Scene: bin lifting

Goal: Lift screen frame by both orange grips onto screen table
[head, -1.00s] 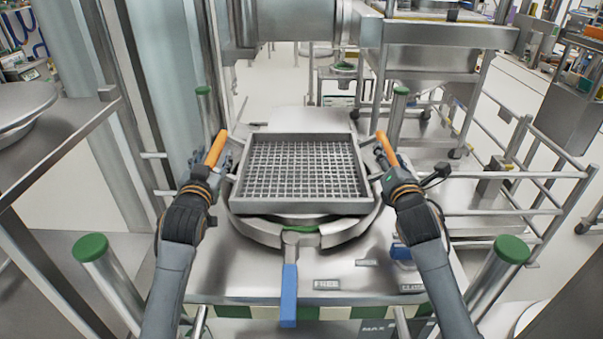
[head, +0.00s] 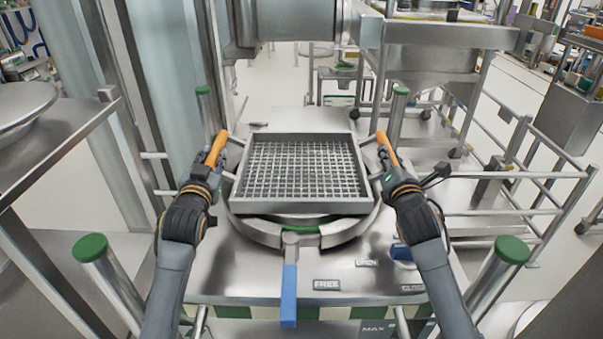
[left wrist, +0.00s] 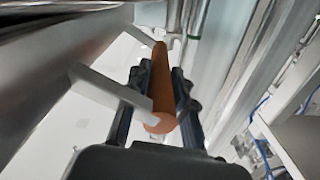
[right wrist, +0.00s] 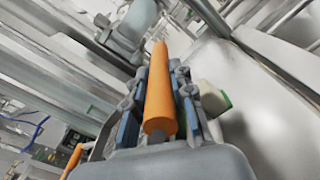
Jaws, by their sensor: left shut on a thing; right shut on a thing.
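The screen frame (head: 300,211) is a square metal frame with a wire mesh. It sits level over a round metal ring (head: 262,232) on the steel table in the head view. An orange grip (head: 216,147) stands off its left side and another orange grip (head: 387,150) off its right side. My left gripper (head: 213,164) is shut on the left grip, which lies between its fingers in the left wrist view (left wrist: 160,90). My right gripper (head: 389,166) is shut on the right grip, which lies between its fingers in the right wrist view (right wrist: 160,95).
A blue-handled lever (head: 289,295) points forward from the ring. Posts with green caps (head: 90,248) stand around the table, including a front right one (head: 512,249). Metal railings (head: 530,165) are at the right. A shelf with a round pan (head: 25,105) is at the left.

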